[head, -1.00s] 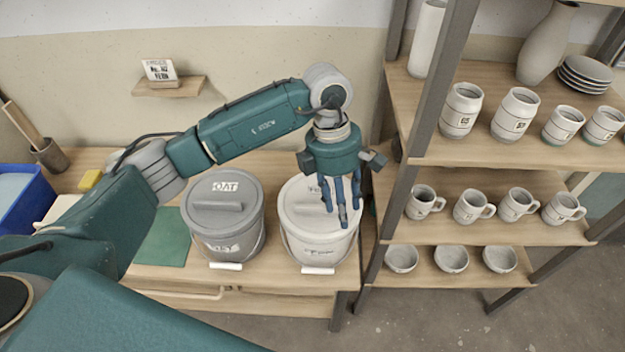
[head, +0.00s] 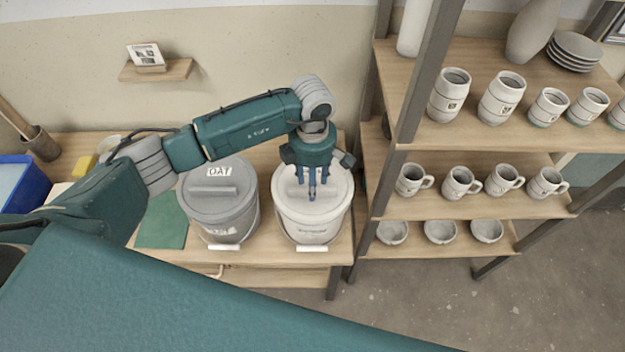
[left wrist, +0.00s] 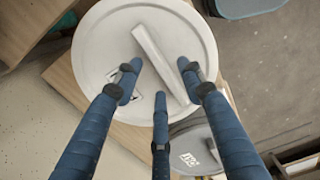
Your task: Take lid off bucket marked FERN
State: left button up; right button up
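A white bucket (head: 312,230) with a white lid (head: 335,188) stands on the wooden bench; its front label is too small to read. A grey bucket (head: 222,220) marked OAT stands to its left, lid on. My left gripper (head: 311,193) points down over the white lid. In the left wrist view, its three blue fingers (left wrist: 160,80) are spread around the bar handle (left wrist: 163,62) of the white lid (left wrist: 100,45). They do not look closed on it. A label on this lid is partly hidden behind a finger. My right gripper is out of view.
A shelf rack (head: 400,165) with mugs, jars and bowls stands close on the right. A green mat (head: 163,222) lies left of the grey bucket. A small card (head: 146,56) stands on a wall ledge. A blue bin (head: 22,183) is at the far left.

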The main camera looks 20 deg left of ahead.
pick_arm(q)
jog(key=shift+s+f, duration=0.1)
jog(key=shift+f, duration=0.6)
jog(key=shift+f+b, duration=0.25)
jog(key=shift+b, duration=0.15)
jog(key=shift+c, duration=0.2)
grip_shut()
